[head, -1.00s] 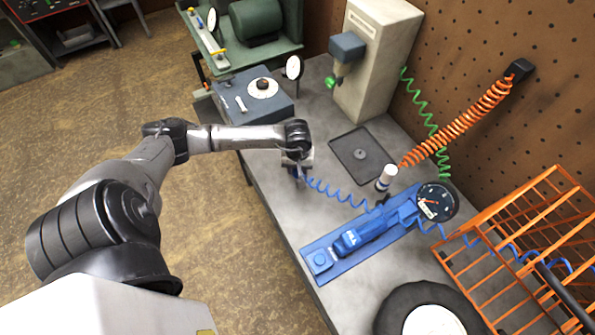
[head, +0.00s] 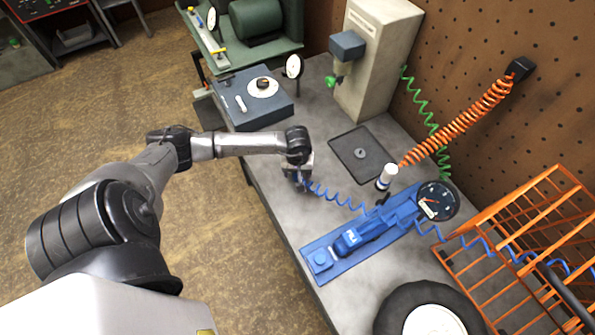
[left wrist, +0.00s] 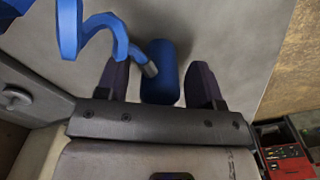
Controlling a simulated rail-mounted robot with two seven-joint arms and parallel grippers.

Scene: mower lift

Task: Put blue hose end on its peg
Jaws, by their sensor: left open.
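Contact on the left side is hard to tell. I cannot clearly pick out the blue hose's peg. My right gripper is not in view.
On the grey bench stand a blue-grey dial box (head: 255,97), a beige machine (head: 375,60), a dark tray (head: 360,155), a white-topped cylinder (head: 387,176) and a round gauge (head: 437,200). Orange (head: 465,122) and green (head: 425,105) coils hang behind. An orange wire rack (head: 530,235) and tire (head: 395,310) are at right.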

